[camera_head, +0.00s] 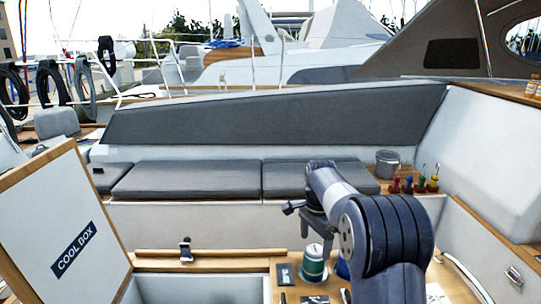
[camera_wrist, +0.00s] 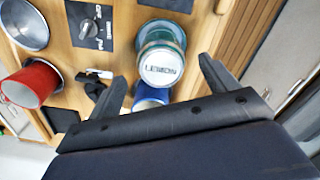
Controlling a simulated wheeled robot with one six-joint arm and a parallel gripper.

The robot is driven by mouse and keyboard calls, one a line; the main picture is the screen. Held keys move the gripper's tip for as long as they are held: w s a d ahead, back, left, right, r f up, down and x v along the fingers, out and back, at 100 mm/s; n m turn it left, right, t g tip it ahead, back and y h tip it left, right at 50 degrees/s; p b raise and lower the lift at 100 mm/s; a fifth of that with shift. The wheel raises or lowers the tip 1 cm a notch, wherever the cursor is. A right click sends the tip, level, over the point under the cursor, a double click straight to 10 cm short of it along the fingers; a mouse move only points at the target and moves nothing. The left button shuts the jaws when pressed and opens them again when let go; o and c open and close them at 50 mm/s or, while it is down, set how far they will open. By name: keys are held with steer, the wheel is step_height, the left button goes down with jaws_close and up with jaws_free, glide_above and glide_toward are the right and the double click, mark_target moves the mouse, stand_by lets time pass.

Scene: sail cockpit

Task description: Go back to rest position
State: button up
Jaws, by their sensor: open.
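My gripper (camera_wrist: 163,69) is open in the wrist view, its two dark fingers spread with nothing held between them. It is above the wooden counter. In the head view my arm reaches over the counter from the lower right, and the green tin (camera_head: 314,263) stands below the gripper.
A red cup (camera_wrist: 31,84) and a metal bowl (camera_wrist: 24,25) are at the left in the wrist view. In the head view the open cool box lid (camera_head: 70,225) stands at left. A grey bucket (camera_head: 387,164) stands at the back, beside coloured-handled items (camera_head: 408,185).

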mark_target(314, 249)
step_height(314, 249, down, 8)
steer(key=shift+f+p, duration=0.15)
steer(key=shift+p, duration=0.15)
steer(key=shift+r, duration=0.95)
